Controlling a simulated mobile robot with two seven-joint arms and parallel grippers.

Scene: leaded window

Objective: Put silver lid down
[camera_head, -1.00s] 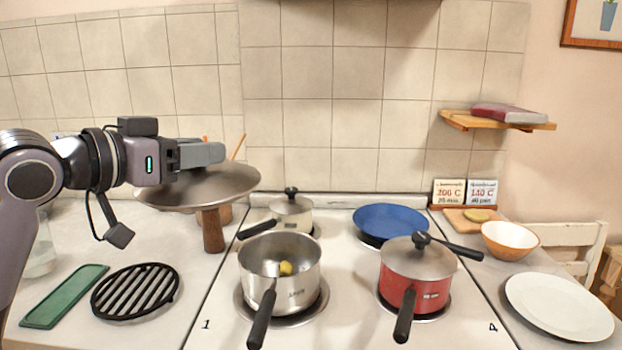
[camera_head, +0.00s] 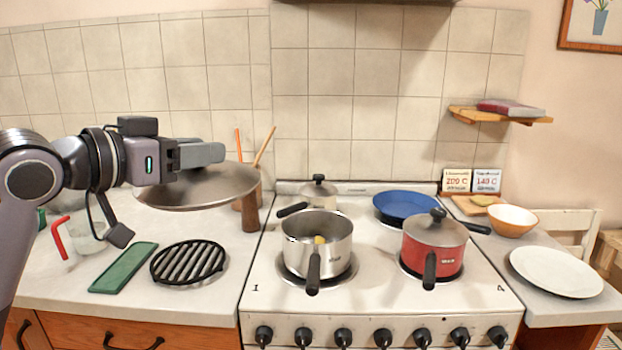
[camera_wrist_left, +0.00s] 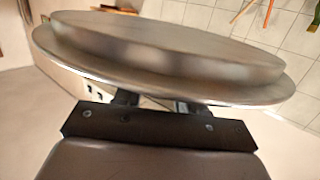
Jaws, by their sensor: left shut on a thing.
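The silver lid (camera_head: 200,190) is a wide, shallow metal disc in the head view. My left gripper (camera_head: 200,155) is shut on the lid's top and holds it in the air above the left counter, roughly level. The handle is hidden by the fingers. In the left wrist view the lid (camera_wrist_left: 170,50) fills the upper picture, in front of the gripper. A silver pot (camera_head: 330,245) with no lid and something yellow inside stands on the front left burner. My right gripper is not in view.
A black round trivet (camera_head: 188,262) and a green tray (camera_head: 124,267) lie on the left counter (camera_head: 195,300). A wooden pepper mill (camera_head: 250,213) stands close to the lid's right edge.

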